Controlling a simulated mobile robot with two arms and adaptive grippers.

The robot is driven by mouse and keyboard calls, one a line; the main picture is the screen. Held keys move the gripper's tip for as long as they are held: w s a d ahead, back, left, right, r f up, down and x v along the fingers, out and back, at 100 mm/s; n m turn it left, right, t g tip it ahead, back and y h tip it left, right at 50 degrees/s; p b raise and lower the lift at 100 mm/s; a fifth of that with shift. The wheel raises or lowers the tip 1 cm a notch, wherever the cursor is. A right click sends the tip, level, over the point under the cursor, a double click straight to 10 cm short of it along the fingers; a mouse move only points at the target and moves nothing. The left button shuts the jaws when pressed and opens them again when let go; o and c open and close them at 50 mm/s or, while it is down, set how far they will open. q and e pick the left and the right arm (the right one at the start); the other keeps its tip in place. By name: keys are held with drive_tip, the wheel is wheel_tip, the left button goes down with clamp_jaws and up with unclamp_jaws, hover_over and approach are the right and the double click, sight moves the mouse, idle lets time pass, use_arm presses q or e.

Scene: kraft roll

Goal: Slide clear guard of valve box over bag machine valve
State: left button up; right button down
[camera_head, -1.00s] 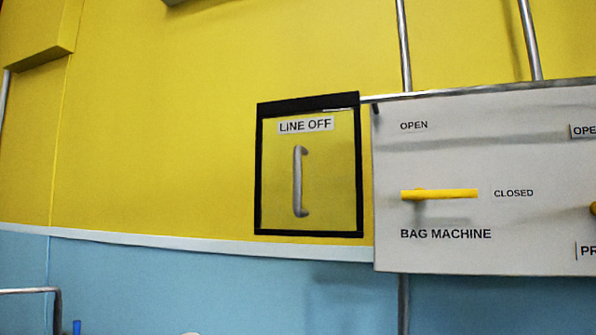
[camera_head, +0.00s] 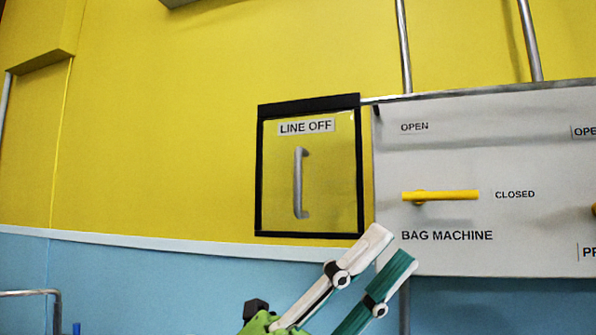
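The clear guard (camera_head: 335,190) is a see-through panel in a black frame, with a "LINE OFF" label and a grey upright handle (camera_head: 298,184). It hangs on a rail to the left of the white valve box (camera_head: 455,255). The yellow bag machine valve lever (camera_head: 441,196) lies level by the "CLOSED" label, uncovered. My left gripper (camera_head: 394,247) comes up from below, its white and green fingers apart and nothing between them. Its tips show below the guard's lower right corner and over the box's lower left corner, clear of the handle. My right gripper is not in view.
A second yellow lever (camera_head: 593,209) shows partly at the right edge. Grey pipes (camera_head: 405,45) run up behind the box. A metal rail (camera_head: 35,292) is at the lower left. The wall left of the guard is bare.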

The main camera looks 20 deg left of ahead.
use_arm(q)
drive_tip(key=s+d+m+g+y, duration=0.3)
drive_tip(key=d+m+g, duration=0.2)
drive_tip(key=m, duration=0.2)
drive_tip(key=n+t+y, duration=0.7)
drive_tip(key=t+y, duration=0.9)
drive_tip(key=y, duration=0.3)
approach(295, 171)
drive_tip(key=p+x, duration=0.3)
drive_tip(key=x, duration=0.1)
drive_tip(key=p+x, duration=0.2)
drive_tip(key=x, duration=0.3)
drive_tip(key=shift+w+d+r+p, duration=0.1)
drive_tip(key=shift+w+r+p, duration=0.1)
drive_tip(key=shift+w+p, duration=0.15)
drive_tip(key=shift+w+d+f, duration=0.15)
drive_tip(key=shift+w, duration=0.35)
